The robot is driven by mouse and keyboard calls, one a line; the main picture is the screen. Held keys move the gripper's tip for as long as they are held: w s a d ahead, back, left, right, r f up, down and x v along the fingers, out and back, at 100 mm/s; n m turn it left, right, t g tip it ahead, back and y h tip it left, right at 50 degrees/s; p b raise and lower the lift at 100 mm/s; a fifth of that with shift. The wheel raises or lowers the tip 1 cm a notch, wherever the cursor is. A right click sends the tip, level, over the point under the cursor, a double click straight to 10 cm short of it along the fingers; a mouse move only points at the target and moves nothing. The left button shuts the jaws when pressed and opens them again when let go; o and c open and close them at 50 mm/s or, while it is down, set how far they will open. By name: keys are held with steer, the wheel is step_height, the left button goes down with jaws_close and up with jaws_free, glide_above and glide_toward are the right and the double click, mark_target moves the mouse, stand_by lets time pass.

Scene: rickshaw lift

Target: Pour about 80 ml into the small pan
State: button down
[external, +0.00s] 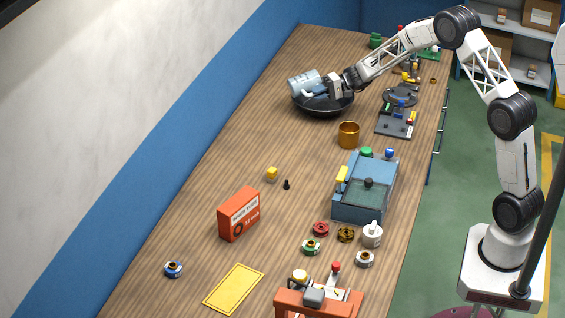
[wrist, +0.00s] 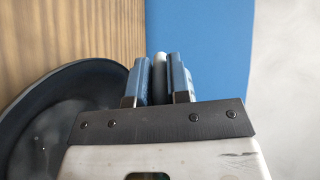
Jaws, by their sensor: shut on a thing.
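A pale grey-blue jug (external: 303,82) is tipped nearly onto its side above the black pan (external: 324,107) at the far end of the table. My gripper (external: 334,88) is shut on the jug at its right side. In the wrist view, a pale, narrow part, probably the jug's handle (wrist: 159,76), sits between the blue fingers of my gripper (wrist: 159,82). The pan (wrist: 92,72) fills the lower left of that view, with a dark, shiny inside and small pale spots. The jug's mouth and any stream are not clear.
An orange-brown cup (external: 348,135) stands in front of the pan. A dark plate-like device (external: 395,122) lies to the right. A blue-grey machine (external: 361,193), an orange box (external: 239,214) and several small parts are nearer. The left part of the table is mostly clear.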

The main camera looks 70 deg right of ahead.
steer(key=shift+s+d+f+t, duration=0.1)
steer(key=shift+t, duration=0.2)
steer(key=shift+w+a+r+g+h, duration=0.6)
steer(key=shift+w+a+g, duration=0.2)
steer(key=shift+g, duration=0.2)
steer(key=shift+w+r+g+h, duration=0.1)
steer(key=shift+r+g+h, duration=0.1)
steer(key=shift+g+h, duration=0.3)
steer(key=shift+r+g+h, duration=0.35)
steer(key=shift+g+h, duration=0.25)
steer(key=shift+g, duration=0.1)
steer(key=shift+w+a+r, duration=0.1)
steer(key=shift+r, duration=0.15)
stand_by(1.5)
steer(key=shift+r+g+h, duration=0.3)
steer(key=shift+g+h, duration=0.2)
steer(key=shift+h, duration=0.1)
steer(key=shift+w+a+r+g+h, duration=0.2)
steer(key=shift+g+h, duration=0.3)
steer(key=shift+g, duration=0.2)
